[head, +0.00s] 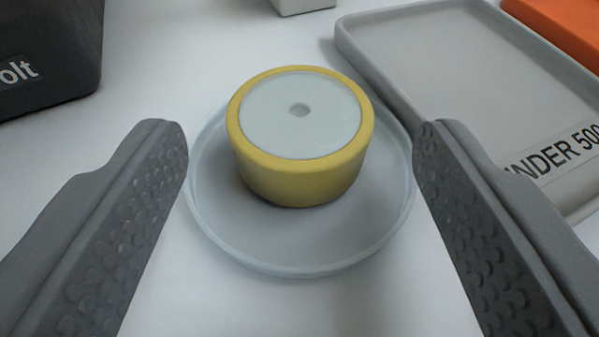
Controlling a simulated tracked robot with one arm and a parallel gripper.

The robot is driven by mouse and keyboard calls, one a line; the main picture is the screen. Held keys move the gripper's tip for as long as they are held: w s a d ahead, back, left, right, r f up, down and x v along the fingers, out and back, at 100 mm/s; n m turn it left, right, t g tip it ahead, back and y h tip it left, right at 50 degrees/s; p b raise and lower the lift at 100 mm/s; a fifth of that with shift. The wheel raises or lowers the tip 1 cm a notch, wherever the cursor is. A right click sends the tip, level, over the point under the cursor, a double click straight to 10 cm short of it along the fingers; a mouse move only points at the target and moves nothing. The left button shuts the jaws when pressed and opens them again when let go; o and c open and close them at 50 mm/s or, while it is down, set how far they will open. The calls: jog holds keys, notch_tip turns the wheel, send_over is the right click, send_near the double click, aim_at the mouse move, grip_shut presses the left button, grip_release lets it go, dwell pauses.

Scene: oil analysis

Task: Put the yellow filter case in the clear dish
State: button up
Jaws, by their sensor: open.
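The yellow filter case (295,185) is a round yellow cup with a pale grey disc on top that has a small hole at its centre. It sits upright inside the clear dish (300,268), a little toward the far side of it. The dish is round, shallow and pale, and lies on the white surface. My gripper (300,145) is open, with one grey textured finger on each side of the dish. Neither finger touches the case, and there is a gap on both sides of it.
A grey tray (420,45) with a label ending "NDER 500" lies at the right, close to the dish. An orange object (560,22) is at the far right corner. A dark box (45,50) stands at the upper left. A white block (303,5) is at the top edge.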

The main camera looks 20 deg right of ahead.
jog(key=p+v, duration=0.1)
jog(key=v, duration=0.9)
jog(key=shift+p, duration=0.4)
jog(key=shift+r, duration=0.1)
jog(key=w+a+r+n+t+y, duration=0.15)
jog(key=r+y, duration=0.25)
jog(key=r, duration=1.1)
jog(key=w+a+r+n+t+y, duration=0.15)
jog(key=r+y, duration=0.25)
jog(key=r, duration=1.1)
jog(key=s+d+r, duration=0.3)
jog(key=s+r, duration=0.2)
jog(key=r, duration=0.1)
jog(key=s+d+r+n+h, duration=0.1)
jog(key=s+d+r, duration=0.2)
jog(key=s+r, duration=0.3)
jog(key=s+d+r+g+h, duration=0.1)
jog(key=s+d+r, duration=0.2)
jog(key=s+r, duration=0.3)
jog(key=shift+s+d+r+n, duration=0.2)
jog(key=shift+d+r+n, duration=0.1)
jog(key=shift+d+r, duration=0.1)
jog(key=shift+a, duration=0.1)
